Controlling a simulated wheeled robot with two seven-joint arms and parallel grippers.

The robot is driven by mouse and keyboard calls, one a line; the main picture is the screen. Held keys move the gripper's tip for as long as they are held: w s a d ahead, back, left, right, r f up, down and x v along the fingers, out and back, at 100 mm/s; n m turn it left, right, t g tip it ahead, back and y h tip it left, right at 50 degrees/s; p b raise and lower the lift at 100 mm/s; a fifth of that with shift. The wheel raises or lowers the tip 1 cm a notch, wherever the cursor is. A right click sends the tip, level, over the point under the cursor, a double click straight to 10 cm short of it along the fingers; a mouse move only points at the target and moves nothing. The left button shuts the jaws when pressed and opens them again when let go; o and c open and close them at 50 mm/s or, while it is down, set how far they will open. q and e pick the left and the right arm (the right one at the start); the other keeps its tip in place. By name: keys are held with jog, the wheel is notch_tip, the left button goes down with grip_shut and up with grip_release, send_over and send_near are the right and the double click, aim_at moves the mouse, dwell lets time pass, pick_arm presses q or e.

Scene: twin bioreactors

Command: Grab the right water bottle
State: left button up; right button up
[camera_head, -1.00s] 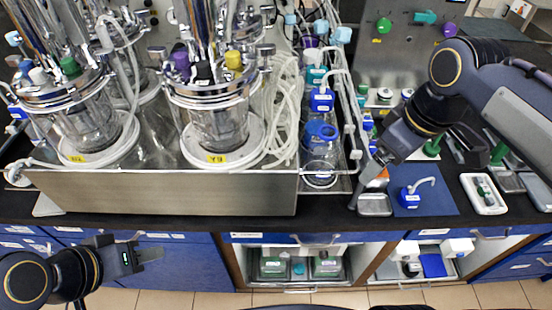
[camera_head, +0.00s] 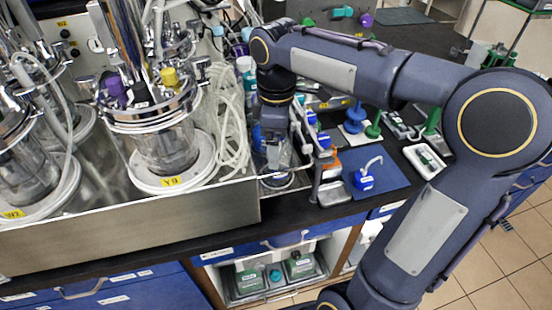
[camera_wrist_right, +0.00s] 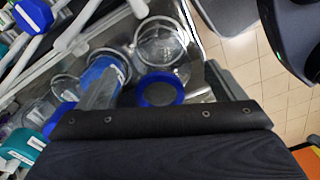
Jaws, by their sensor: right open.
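My right gripper (camera_head: 273,140) points down over the metal tray beside the bioreactor, at its front end. It is open. A clear glass bottle (camera_head: 282,180) stands in the tray just below it, and the gripper and wrist hide most of it. In the right wrist view, a round blue cap with a dark centre (camera_wrist_right: 160,90) shows close to the gripper, beside clear glassware (camera_wrist_right: 160,42). I cannot tell whether the fingers touch the bottle. My left gripper is out of view.
The bioreactor vessel (camera_head: 165,145) and coiled white tubing (camera_head: 232,130) stand close to the left of my gripper. A small blue-capped bottle with a spout (camera_head: 365,178) stands on a blue mat (camera_head: 388,180) to the right. A white tray (camera_head: 425,160) lies further right.

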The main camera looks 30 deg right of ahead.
jog(key=shift+f, duration=0.15)
jog(key=c, duration=1.5)
